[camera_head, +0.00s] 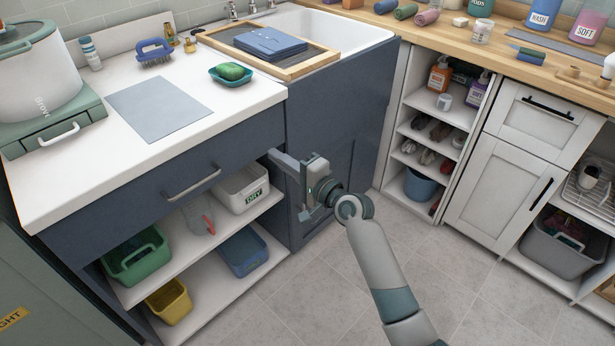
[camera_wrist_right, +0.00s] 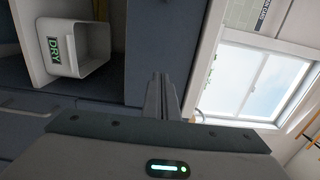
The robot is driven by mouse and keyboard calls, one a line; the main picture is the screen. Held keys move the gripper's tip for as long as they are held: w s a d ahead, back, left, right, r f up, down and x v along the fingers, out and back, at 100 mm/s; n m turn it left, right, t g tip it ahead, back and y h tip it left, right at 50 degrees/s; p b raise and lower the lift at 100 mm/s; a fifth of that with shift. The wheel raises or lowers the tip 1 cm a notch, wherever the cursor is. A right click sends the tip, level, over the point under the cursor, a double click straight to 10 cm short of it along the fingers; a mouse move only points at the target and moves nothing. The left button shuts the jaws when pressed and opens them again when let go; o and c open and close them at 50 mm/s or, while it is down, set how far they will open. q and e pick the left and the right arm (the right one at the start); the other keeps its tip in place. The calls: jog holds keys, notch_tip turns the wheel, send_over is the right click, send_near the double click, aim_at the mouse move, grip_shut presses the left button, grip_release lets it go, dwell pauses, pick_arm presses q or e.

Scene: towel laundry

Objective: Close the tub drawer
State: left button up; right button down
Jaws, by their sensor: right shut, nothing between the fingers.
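A blue-grey drawer front (camera_head: 140,203) with a metal handle (camera_head: 193,183) runs below the left counter. It looks roughly flush, but I cannot tell whether it is fully shut. A white tub (camera_head: 38,80) stands on a green base at the counter's left end; the base has a drawer-like front with a white handle (camera_head: 58,135). I cannot tell which front is the tub drawer. My right gripper (camera_head: 273,156) is shut and empty near the counter drawer's right end, beside the blue sink cabinet. Its fingers (camera_wrist_right: 160,78) show in the right wrist view. My left gripper is not in view.
A white bin labelled DRY (camera_head: 243,190) sits on the shelf below the drawer, also seen in the right wrist view (camera_wrist_right: 85,48). A green basket (camera_head: 138,256) and a yellow bin (camera_head: 168,301) stand further left. The tiled floor (camera_head: 300,300) is open.

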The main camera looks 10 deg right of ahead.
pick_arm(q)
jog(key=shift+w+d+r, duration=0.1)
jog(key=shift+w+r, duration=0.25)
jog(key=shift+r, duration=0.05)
pick_arm(e)
jog(key=v, duration=0.9)
jog(key=shift+s+d, duration=0.25)
jog(key=shift+s, duration=0.05)
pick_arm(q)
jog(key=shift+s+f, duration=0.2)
